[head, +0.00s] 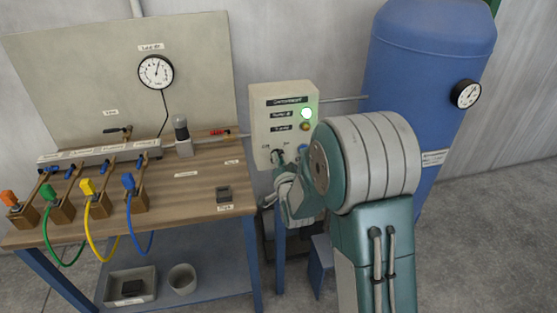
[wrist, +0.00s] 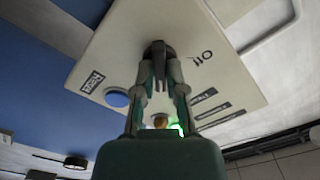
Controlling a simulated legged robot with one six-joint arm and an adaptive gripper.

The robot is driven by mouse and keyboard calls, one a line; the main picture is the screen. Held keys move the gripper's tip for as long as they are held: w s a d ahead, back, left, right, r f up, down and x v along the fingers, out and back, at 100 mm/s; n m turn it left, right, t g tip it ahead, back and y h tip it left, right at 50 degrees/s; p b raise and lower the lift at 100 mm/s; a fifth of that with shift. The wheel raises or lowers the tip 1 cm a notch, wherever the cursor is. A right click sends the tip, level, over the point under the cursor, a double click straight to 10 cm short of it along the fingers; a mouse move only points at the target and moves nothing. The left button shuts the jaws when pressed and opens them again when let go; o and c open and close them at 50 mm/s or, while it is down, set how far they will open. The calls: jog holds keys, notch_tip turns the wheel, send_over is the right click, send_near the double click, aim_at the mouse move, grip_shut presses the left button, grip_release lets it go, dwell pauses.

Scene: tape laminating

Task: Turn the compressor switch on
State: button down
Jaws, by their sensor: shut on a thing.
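The compressor control box (head: 262,120) is a beige panel between the workbench and the blue tank, and it fills the middle of the wrist view (wrist: 215,65). Its green lamp (head: 306,113) is lit, with a dull amber lamp (head: 304,126) below. The compressor switch (wrist: 157,48) is a black knob low on the panel. My gripper (wrist: 160,72) is shut on this knob, its two fingers either side. In the head view my gripper (head: 280,165) reaches the panel's lower left, and my arm hides part of the panel. The knob's exact angle is hard to read.
A blue button (wrist: 117,99) sits beside the knob. The blue tank (head: 410,90) with a gauge (head: 466,94) stands right, close behind my arm. The wooden workbench (head: 180,190) at left carries valves, coloured hoses and a regulator (head: 182,135). Bare floor lies at right.

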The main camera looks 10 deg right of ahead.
jog(key=shift+s+f+m, duration=0.1)
jog(key=shift+f+m, duration=0.2)
jog(key=c, duration=0.7)
grip_release()
jog(key=shift+r, duration=0.1)
jog(key=shift+r, duration=0.1)
jog(key=s, duration=0.7)
jog(key=shift+s, duration=0.1)
